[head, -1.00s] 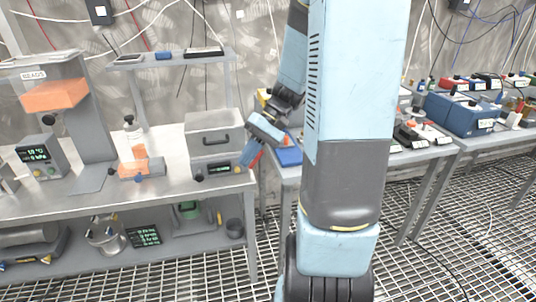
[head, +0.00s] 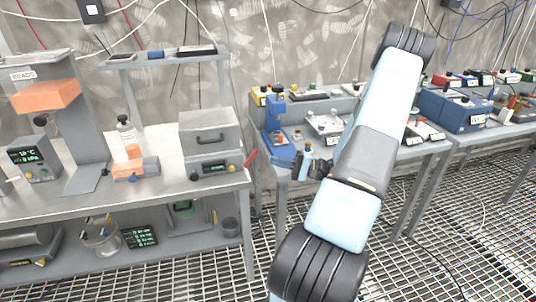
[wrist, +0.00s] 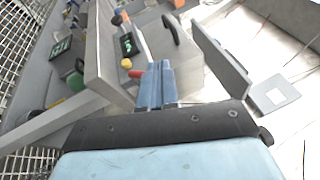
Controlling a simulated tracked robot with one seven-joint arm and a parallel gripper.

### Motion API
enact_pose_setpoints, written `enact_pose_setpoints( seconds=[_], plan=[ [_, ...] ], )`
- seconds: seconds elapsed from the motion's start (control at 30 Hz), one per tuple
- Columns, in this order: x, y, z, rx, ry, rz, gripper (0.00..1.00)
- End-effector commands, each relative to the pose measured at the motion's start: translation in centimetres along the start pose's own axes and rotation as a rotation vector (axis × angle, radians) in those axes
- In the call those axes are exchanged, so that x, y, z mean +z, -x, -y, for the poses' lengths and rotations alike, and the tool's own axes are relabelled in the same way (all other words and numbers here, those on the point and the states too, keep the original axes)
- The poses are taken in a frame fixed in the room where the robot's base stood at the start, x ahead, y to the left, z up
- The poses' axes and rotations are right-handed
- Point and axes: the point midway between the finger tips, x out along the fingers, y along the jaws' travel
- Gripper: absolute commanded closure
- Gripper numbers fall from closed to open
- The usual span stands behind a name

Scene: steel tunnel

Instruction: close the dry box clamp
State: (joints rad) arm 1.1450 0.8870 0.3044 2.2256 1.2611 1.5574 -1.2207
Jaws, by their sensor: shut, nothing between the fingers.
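The dry box appears to be the grey box with a dark handle (head: 209,133) on the left bench. Its front panel has a lit display (head: 214,167). A red lever (head: 250,158), apparently the clamp, sticks out at its right end, tilted up and to the right. My gripper (wrist: 155,70) is shut and empty.
The left bench (head: 100,210) also holds an orange-topped device (head: 45,98), a bottle (head: 126,132) and a display unit (head: 34,158). A raised shelf (head: 165,62) stands behind. The right bench carries a blue stand (head: 275,108) and blue boxes (head: 460,112). A gap separates the benches.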

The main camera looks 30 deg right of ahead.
Motion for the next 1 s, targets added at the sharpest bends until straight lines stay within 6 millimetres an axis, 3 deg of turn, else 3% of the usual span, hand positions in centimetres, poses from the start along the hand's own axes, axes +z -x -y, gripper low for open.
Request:
enact_pose_setpoints(
  seconds=[0.2, 0.43, 0.57, 1.0],
  plan=[
    [-2.5, 3.9, -1.8, -0.167, 0.029, -0.159, 1.0],
    [-3.5, 5.3, -2.4, -0.229, 0.049, -0.226, 1.0],
    [-3.7, 4.4, -2.2, -0.231, 0.051, -0.227, 1.0],
    [-5.1, -2.2, -0.6, -0.229, 0.049, -0.225, 1.0]
  ],
)
